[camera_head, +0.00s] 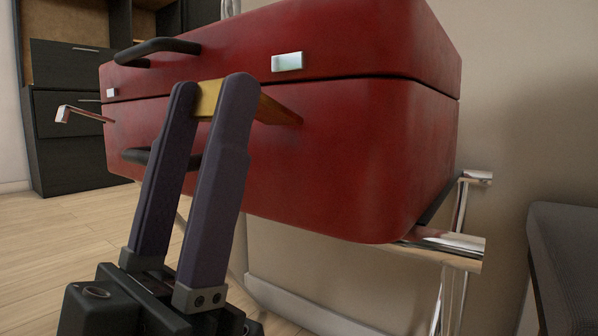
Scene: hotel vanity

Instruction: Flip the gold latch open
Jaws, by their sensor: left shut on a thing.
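The red suitcase (350,150) lies flat on a rack, its lid down with a dark seam around it. The gold latch (278,111) sticks out from the front of the lower half, below a pale metal catch plate (287,62) on the lid. My left gripper (210,92) comes up from below and is shut on the gold latch near its outer end. The fingers hide part of the latch and of the suitcase front. A second, silvery latch (78,114) sticks out at the left, apart from its plate (111,93). My right gripper is not in view.
Black handles sit on the lid (157,50) and, partly behind my fingers, on the lower half (135,155). A dark cabinet (65,125) stands behind left; a dark seat (570,250) is at right.

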